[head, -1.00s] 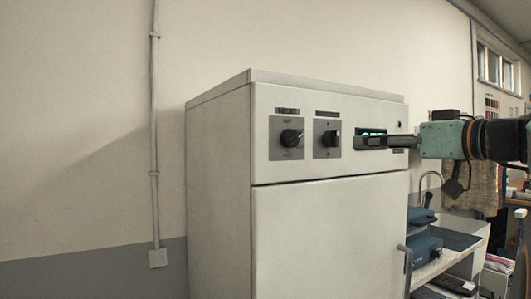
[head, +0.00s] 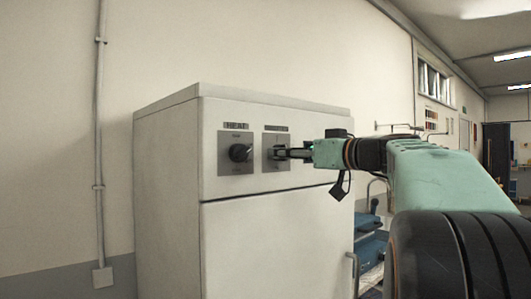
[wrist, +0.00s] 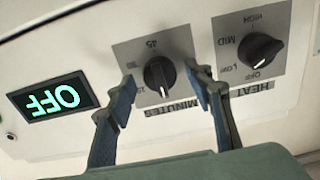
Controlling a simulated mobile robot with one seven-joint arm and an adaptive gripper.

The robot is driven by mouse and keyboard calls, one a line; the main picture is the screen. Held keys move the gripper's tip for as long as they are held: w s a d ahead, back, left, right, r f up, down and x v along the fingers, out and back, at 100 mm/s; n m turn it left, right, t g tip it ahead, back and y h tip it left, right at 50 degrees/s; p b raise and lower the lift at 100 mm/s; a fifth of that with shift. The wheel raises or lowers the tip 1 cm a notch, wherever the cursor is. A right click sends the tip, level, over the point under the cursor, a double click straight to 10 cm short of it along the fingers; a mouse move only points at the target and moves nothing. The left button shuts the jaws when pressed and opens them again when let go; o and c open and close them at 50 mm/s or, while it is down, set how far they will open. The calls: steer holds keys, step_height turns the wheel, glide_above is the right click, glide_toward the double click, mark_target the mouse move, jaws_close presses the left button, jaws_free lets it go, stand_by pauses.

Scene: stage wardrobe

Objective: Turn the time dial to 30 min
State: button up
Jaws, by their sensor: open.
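The time dial, a black knob (wrist: 160,76) on a grey plate labelled MINUTES, is on the cabinet front. The wrist view shows it upside down. Its white mark points down in the picture, towards the MINUTES label, not at the numbers on its left and top. My gripper (wrist: 164,92) is open, with one fingertip on each side of the knob and visible gaps; I cannot tell how close they are in depth. In the head view my gripper (head: 285,153) is in front of the dial plate (head: 269,164) and hides most of the knob.
The heat dial (wrist: 260,51) is beside the time dial, close to one finger; it also shows in the head view (head: 240,153). A green-lit display (wrist: 54,97) reads OFF. The white cabinet (head: 270,240) stands against the wall, with blue cases (head: 370,240) to its right.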

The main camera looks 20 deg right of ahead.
steer(key=shift+c, duration=0.4)
steer(key=c, duration=1.1)
steer(key=shift+m, duration=0.4)
steer(key=shift+m+p, duration=2.6)
steer(key=shift+m, duration=8.9)
